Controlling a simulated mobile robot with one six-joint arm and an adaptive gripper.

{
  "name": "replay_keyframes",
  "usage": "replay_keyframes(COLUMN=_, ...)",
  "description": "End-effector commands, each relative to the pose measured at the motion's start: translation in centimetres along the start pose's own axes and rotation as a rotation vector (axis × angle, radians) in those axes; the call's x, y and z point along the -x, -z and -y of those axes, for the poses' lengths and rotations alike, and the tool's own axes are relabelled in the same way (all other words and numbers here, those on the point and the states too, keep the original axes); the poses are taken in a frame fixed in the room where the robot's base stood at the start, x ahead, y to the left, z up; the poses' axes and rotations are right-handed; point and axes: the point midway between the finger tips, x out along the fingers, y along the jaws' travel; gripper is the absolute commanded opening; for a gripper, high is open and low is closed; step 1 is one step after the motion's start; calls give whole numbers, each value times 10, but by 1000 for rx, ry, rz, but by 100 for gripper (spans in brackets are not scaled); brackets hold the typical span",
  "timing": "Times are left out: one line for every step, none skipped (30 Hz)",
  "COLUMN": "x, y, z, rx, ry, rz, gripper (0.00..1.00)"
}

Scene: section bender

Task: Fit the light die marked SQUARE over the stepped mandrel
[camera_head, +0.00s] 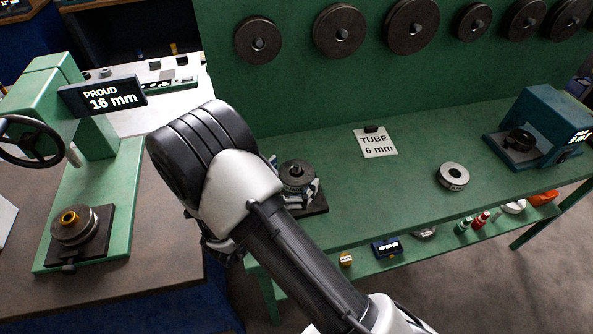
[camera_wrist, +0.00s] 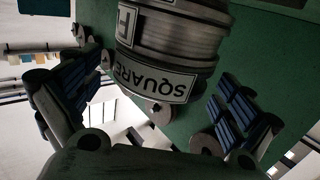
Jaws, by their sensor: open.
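A die marked SQUARE (camera_wrist: 158,78) shows close up in the wrist view, its label upside down. It is light grey and round, and a second labelled band (camera_wrist: 128,25) lies against it. My gripper (camera_wrist: 158,98) is open, with its blue-ribbed pads apart on either side of the die. A gap shows at the right pad; contact at the left is unclear. In the head view a dark round stack (camera_head: 298,172) stands on a small base beside my arm, partly hidden. A round piece with a brass centre (camera_head: 73,229) sits on the left green machine. I cannot tell which is the stepped mandrel.
A loose light ring (camera_head: 446,178) lies on the green bench (camera_head: 400,195). A TUBE 6 mm card (camera_head: 376,145) stands behind it, and a blue device (camera_head: 545,125) is at the right. Dark discs hang on the back panel. A PROUD 16 mm display (camera_head: 103,96) is at the left.

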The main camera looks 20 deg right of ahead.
Motion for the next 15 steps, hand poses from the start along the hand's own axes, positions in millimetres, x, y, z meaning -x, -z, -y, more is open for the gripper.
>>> replay_keyframes(x=11, y=0, z=2, rx=1, ry=7, rz=0, gripper=99)
replay_keyframes(x=17, y=0, z=1, rx=0, ry=6, rz=-1, gripper=99)
replay_keyframes(x=26, y=0, z=2, rx=0, ry=8, rz=-1, gripper=99)
replay_keyframes(x=33, y=0, z=2, rx=-1, ry=8, rz=-1, gripper=99)
replay_keyframes(x=39, y=0, z=2, rx=-1, ry=7, rz=-1, gripper=99)
replay_keyframes(x=48, y=0, z=2, rx=-1, ry=8, rz=-1, gripper=99)
replay_keyframes(x=55, y=0, z=2, rx=-2, ry=7, rz=-1, gripper=99)
replay_keyframes(x=61, y=0, z=2, rx=-2, ry=7, rz=-1, gripper=99)
replay_keyframes(x=69, y=0, z=2, rx=-2, ry=7, rz=-1, gripper=99)
replay_keyframes(x=74, y=0, z=1, rx=-2, ry=6, rz=-1, gripper=99)
replay_keyframes(x=80, y=0, z=1, rx=-2, ry=6, rz=-1, gripper=99)
replay_keyframes(x=85, y=0, z=1, rx=-2, ry=4, rz=-1, gripper=99)
replay_keyframes(x=90, y=1, z=1, rx=-2, ry=5, rz=-1, gripper=99)
replay_keyframes(x=93, y=1, z=1, rx=-2, ry=4, rz=-1, gripper=99)
replay_keyframes(x=97, y=1, z=1, rx=-2, ry=3, rz=-1, gripper=99)
